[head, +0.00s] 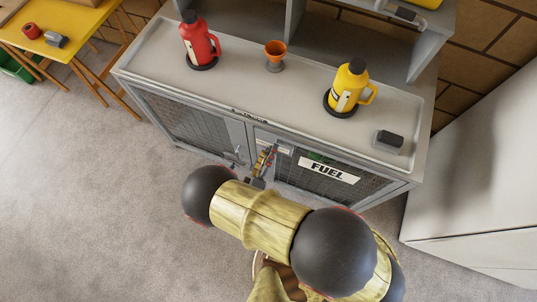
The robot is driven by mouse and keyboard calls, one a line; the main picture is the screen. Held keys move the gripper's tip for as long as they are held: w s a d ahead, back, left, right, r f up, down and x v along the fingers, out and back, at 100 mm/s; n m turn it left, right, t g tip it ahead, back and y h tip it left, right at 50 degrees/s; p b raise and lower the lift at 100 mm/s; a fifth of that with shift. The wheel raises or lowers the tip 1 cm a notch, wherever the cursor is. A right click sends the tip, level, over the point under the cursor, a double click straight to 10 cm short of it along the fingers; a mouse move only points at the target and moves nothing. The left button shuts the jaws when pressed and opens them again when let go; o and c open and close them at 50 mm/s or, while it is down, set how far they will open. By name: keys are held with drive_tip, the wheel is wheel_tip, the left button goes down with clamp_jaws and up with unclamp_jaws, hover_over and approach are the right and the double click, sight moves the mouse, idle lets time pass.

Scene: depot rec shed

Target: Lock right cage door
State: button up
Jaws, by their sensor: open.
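The right cage door (352,190) is a grey-framed mesh door with a white FUEL sign (328,170), at the right front of a grey cabinet in the head view. It looks closed or nearly so; I cannot tell if it is locked. My gripper (266,158) is at the inner edge of this door, near the middle of the cabinet front. It is small in the picture and looks open; whether it touches the door or a lock is not clear. Part of the door's lower edge is hidden by my arm.
The left cage door (190,125) is mesh, with a small metal latch (238,158) near the middle. On the cabinet top (230,85) stand a red jug (198,42), an orange funnel (275,52), a yellow jug (347,88) and a dark block (389,139). A white cabinet (480,160) stands at right. Floor at left is clear.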

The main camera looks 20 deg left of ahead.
sight(272, 139)
drive_tip(key=o, duration=0.7)
drive_tip(key=r, duration=0.3)
drive_tip(key=shift+w+a+r, duration=0.2)
drive_tip(key=shift+a+r, duration=0.2)
drive_tip(key=shift+c, duration=0.2)
drive_tip(key=shift+s+d+r, duration=0.1)
drive_tip(key=shift+s+r, duration=0.15)
drive_tip(key=shift+r, duration=0.35)
drive_tip(key=shift+s+d+r, duration=0.1)
drive_tip(key=shift+s+r, duration=0.1)
drive_tip(key=shift+r, duration=0.4)
drive_tip(key=c, duration=0.4)
drive_tip(key=shift+w+a+r, duration=0.1)
drive_tip(key=shift+w+r, duration=0.05)
drive_tip(key=c, duration=0.4)
drive_tip(key=shift+o, duration=0.2)
drive_tip(key=shift+r, duration=0.25)
